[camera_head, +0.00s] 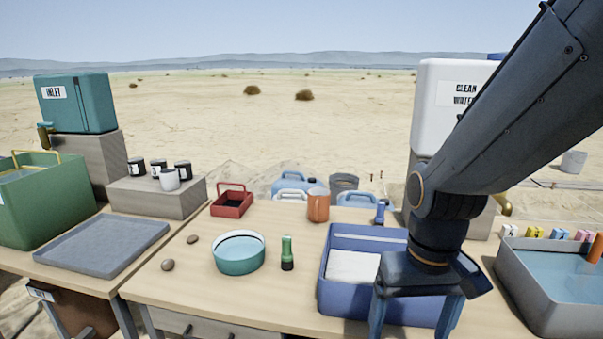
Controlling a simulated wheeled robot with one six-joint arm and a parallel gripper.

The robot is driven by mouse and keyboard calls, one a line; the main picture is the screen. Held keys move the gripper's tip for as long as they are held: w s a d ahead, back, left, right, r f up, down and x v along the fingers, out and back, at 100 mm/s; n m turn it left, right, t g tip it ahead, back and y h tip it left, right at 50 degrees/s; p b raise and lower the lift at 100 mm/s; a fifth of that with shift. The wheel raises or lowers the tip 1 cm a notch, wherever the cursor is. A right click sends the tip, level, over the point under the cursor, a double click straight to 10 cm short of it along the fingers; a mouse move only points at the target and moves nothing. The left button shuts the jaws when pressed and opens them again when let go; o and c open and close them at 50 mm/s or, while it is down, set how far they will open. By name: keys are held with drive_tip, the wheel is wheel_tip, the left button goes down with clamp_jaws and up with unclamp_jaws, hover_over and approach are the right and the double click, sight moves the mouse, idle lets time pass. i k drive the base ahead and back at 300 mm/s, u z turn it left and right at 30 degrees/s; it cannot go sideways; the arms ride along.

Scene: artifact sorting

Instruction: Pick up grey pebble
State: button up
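Two small pebbles lie on the wooden table left of the teal bowl. The nearer one (168,265) looks grey-brown. The farther one (193,239) looks browner; I cannot tell for sure which is the grey pebble. My gripper (413,322) hangs at the right, pointing down in front of the blue bin (338,296). Its two blue fingers are spread wide apart, with nothing visible between them. It is far to the right of both pebbles. The fingertips are near or past the bottom edge of the picture.
The teal bowl (239,261) and a green bottle (287,253) stand between my gripper and the pebbles. A grey tray (105,246) lies left of them. A red basket (232,202) and an orange mug (318,205) stand behind. A water basin (528,300) is at right. The table front-left is clear.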

sight(167, 265)
drive_tip(key=u, duration=1.35)
